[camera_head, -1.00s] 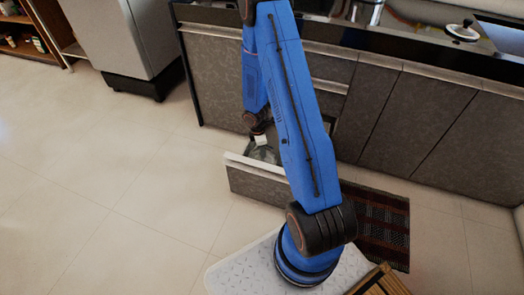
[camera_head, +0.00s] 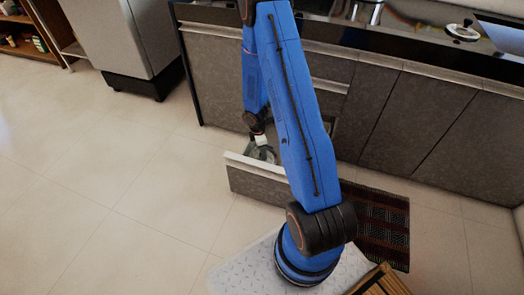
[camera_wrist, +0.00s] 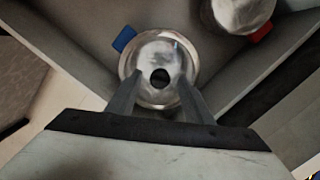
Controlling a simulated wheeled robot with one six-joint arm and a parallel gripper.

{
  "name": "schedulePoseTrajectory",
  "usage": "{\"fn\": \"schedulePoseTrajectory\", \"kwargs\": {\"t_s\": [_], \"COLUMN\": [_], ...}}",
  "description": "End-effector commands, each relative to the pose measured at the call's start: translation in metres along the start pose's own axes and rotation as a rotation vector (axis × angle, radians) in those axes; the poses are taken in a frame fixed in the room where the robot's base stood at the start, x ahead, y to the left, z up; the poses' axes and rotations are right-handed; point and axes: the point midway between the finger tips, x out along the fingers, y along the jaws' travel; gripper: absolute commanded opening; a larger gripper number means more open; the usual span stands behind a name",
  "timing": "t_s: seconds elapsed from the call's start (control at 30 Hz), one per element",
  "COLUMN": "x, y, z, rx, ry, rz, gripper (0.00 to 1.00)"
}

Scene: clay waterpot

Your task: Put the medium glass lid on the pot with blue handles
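The pot with blue handles stands in the open drawer; one blue handle (camera_wrist: 124,39) shows in the wrist view. A shiny round lid (camera_wrist: 157,51) with a black knob (camera_wrist: 160,77) lies over this pot and hides most of it. Whether it is fully seated is hard to tell. My gripper (camera_wrist: 160,78) is just above the lid, its fingers apart on either side of the knob with gaps showing. In the head view my gripper (camera_head: 260,140) is low over the drawer, partly hidden by my arm.
A metal pot (camera_wrist: 238,12) with a red handle (camera_wrist: 261,32) stands close by in the drawer. The drawer front (camera_head: 255,183) sticks out from the cabinets. Another lid (camera_head: 462,31) with a dark knob lies on the counter. The floor at left is clear.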

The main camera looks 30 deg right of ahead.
Motion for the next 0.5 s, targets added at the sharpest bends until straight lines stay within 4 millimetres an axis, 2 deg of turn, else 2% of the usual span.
{"fn": "schedulePoseTrajectory", "kwargs": {"t_s": [0.27, 0.5], "x": [-0.003, -0.030], "y": [0.000, 0.001], "z": [0.000, 0.000], "rx": [0.000, 0.002], "ry": [-0.001, 0.000], "rz": [0.001, 0.004], "gripper": [0.47, 0.47]}}
